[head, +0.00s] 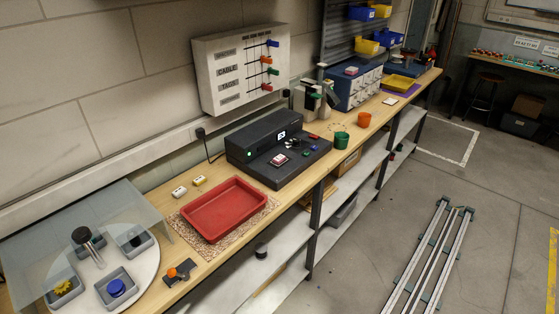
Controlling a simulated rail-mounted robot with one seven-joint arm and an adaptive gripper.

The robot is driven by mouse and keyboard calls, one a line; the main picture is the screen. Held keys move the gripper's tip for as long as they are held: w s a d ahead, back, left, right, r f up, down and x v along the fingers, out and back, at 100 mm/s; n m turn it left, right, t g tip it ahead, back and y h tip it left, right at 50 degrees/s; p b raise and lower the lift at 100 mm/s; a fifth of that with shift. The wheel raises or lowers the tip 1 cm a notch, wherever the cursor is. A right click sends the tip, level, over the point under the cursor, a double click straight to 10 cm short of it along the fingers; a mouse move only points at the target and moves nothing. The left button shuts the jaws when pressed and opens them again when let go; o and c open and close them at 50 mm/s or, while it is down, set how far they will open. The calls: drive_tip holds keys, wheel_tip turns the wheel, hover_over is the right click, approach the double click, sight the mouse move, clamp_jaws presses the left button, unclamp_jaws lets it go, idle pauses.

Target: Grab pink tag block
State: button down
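No block shows clearly as a pink tag block at this size. A small pinkish-red and white piece (279,160) lies on the black bench unit (262,139). Another small pinkish-red and white piece (350,71) lies on top of the blue drawer cabinet (345,90). I cannot tell whether either is the tag block. Small red, green and purple pieces also lie on the right part of the black unit, too small to make out. My gripper is not in view.
A red tray (224,238) stands on a speckled mat left of the black unit. A round white plate (137,284) with grey bins sits under a clear cover at lower left. Green (341,140) and orange (364,119) cups stand right. Floor rails (430,262) lie in front.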

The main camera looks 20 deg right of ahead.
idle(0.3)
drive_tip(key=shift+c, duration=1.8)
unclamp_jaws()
